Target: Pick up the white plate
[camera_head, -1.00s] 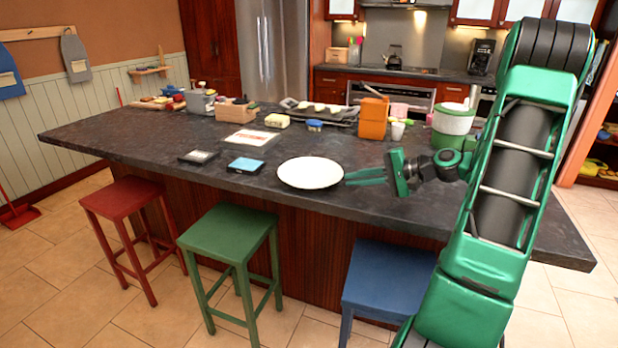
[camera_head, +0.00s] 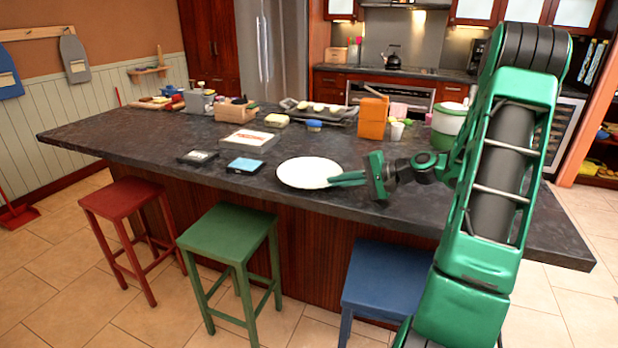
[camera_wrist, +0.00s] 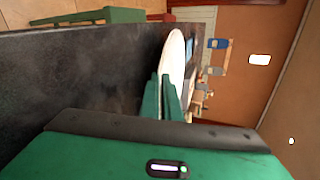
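The white plate (camera_head: 306,172) lies flat near the front edge of the dark counter in the head view. In the wrist view it shows edge-on as a thin white shape (camera_wrist: 174,52) beyond the fingers. My gripper (camera_head: 332,180) is at the plate's right rim, reaching in from the right, low over the counter. In the wrist view my gripper's two green fingers (camera_wrist: 162,82) stand a little apart, with the near rim seeming to lie between their tips. I cannot tell whether the fingers touch the plate.
A blue-topped box (camera_head: 245,165) and a dark flat box (camera_head: 198,157) lie left of the plate. An orange block (camera_head: 373,118) and a white-green canister (camera_head: 450,120) stand behind. Green (camera_head: 230,229) and blue (camera_head: 388,275) stools stand in front of the counter (camera_head: 120,145).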

